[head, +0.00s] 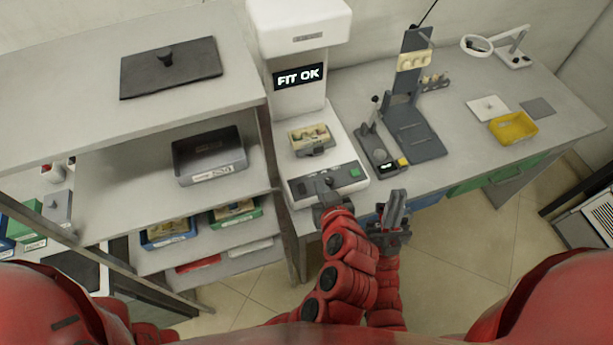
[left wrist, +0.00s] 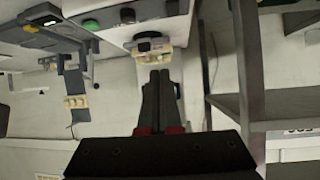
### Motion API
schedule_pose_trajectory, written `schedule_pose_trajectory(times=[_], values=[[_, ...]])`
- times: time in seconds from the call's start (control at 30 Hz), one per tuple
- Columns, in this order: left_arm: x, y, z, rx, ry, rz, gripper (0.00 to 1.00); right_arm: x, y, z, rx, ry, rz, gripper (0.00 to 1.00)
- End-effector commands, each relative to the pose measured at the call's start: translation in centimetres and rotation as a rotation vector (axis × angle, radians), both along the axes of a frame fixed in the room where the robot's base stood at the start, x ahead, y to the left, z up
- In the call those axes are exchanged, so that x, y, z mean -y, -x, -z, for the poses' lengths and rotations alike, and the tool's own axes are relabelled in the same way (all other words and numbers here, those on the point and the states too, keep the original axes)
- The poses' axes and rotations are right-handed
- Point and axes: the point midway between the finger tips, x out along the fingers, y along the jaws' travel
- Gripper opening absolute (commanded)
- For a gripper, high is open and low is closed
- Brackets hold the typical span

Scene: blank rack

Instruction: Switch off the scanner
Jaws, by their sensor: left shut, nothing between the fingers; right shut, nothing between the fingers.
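The scanner (head: 300,103) is a white column unit whose dark display (head: 299,76) reads "FIT OK". A beige cast (head: 311,138) rests on its base; it also shows in the left wrist view (left wrist: 152,54). The dark front panel has a green button (head: 354,172), also seen in the left wrist view (left wrist: 91,26), and dark controls beside it. My left gripper (head: 328,190) is shut and empty at the panel's front; I cannot tell if it touches. Its closed fingers show in the left wrist view (left wrist: 158,92). My right gripper (head: 395,205) is shut and empty, just right of the panel.
A grey stand (head: 415,130) and a small device with a yellow button (head: 381,153) stand right of the scanner. Further right are a yellow tray (head: 514,128) and a ring lamp (head: 477,45). A shelf rack (head: 258,120) with trays stands close on the left.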

Motion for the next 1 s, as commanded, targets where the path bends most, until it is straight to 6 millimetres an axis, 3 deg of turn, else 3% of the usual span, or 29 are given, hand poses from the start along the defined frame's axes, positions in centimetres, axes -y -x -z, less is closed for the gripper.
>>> schedule_pose_trajectory(times=[0.2,0.57,0.77,1.0], values=[[-1.2,3.0,-0.2,-0.089,0.035,-0.11,0.0,0.0,0.0,-0.7,0.0,0.0,0.0,0.0],[-1.4,3.4,-0.1,-0.102,0.041,-0.126,0.0,0.0,0.0,-0.7,0.0,0.0,0.0,0.0],[-1.8,2.6,0.3,-0.104,0.038,-0.131,0.0,0.0,0.0,-1.2,0.0,0.0,0.0,0.0],[-2.9,-0.5,2.5,-0.106,0.038,-0.133,0.0,0.0,0.0,-2.9,0.0,0.0,0.0,0.0]])
